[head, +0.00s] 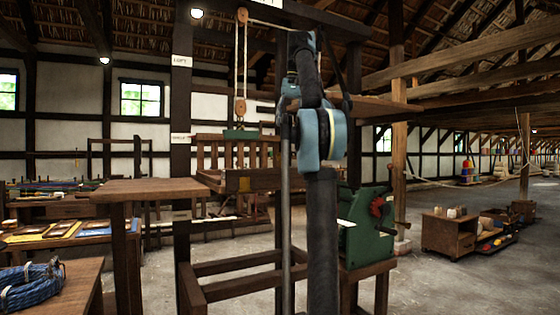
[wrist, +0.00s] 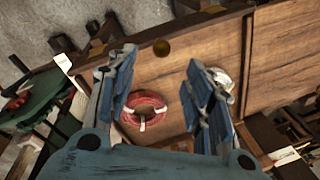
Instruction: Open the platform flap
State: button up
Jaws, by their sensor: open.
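The wooden lift platform (head: 205,178) hangs from a rope and pulley in the head view, with upright slats along its back and a thick front board (head: 250,181). I cannot tell for certain which board is the flap. In the wrist view the plank surface of the platform (wrist: 165,75) lies below my gripper, with a raised dark board (wrist: 205,28) along its upper edge. In the head view my arm hides the platform's right part.
A red rope coil (wrist: 146,111) lies on the platform, and a pale shiny object (wrist: 220,78) is partly behind the right finger. A wooden table (head: 150,187) stands left, and a green machine (head: 366,228) right.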

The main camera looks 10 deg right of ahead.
aim_at(281, 156)
jog(key=shift+w+d+r+m+y, duration=0.2)
jog(key=shift+w+r, duration=0.2)
jog(key=shift+r, duration=0.35)
jog(key=shift+w+d+r+m+y, duration=0.1)
jog(key=shift+w+d+r, duration=0.2)
jog(key=shift+r, duration=0.45)
jog(key=shift+a, duration=0.1)
jog(key=shift+w+a+f, duration=0.1)
jog(key=shift+f, duration=0.15)
jog(key=x, duration=1.7)
jog(key=shift+s, duration=0.25)
grip_shut()
